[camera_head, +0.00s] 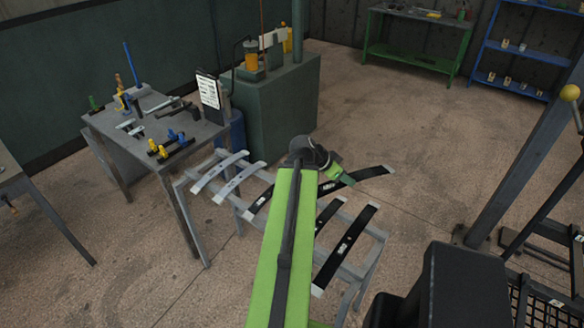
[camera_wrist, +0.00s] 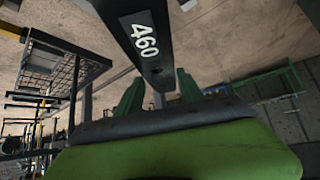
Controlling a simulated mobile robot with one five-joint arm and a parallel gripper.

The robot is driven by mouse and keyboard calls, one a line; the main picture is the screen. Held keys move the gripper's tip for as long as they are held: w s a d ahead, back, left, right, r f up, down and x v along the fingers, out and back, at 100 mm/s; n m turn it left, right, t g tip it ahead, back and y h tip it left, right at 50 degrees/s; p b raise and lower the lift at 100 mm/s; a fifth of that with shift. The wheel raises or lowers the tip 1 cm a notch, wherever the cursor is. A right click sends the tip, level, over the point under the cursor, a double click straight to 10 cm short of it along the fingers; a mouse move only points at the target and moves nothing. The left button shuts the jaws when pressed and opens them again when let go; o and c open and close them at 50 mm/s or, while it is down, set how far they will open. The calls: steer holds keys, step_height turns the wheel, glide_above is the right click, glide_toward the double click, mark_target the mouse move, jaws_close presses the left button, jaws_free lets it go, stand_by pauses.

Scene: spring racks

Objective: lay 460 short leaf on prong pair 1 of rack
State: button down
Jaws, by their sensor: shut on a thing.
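My gripper (camera_head: 338,172) is shut on a dark leaf (camera_head: 370,174) with pale ends, held above the far right part of the rack. In the wrist view the leaf (camera_wrist: 136,22) bears the label 460 and passes between my green fingers (camera_wrist: 158,92). The grey rack (camera_head: 377,252) stands below, with its middle hidden by my arm. Dark leaves lie nearer the middle and right. I cannot read the prong pair numbers.
A workbench (camera_head: 135,140) with tools and small fixtures stands left of the rack. A green cabinet (camera_head: 285,100) with a yellow-topped device stands behind it. A dark post and black equipment (camera_head: 450,290) are at right. Open floor (camera_head: 430,130) lies beyond the rack.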

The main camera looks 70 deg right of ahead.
steer(key=s+a+r+m+g+y+p, duration=0.1)
steer(key=s+a+r+m+p, duration=0.2)
steer(key=r+p, duration=0.4)
steer(key=s+a+r+m+g+y+p, duration=0.1)
steer(key=s+a+r+m+y+p, duration=0.1)
steer(key=s+r+p, duration=0.3)
steer(key=shift+a+r+m+g+p, duration=0.45)
steer(key=shift+r+p, duration=1.05)
steer(key=shift+r, duration=1.45)
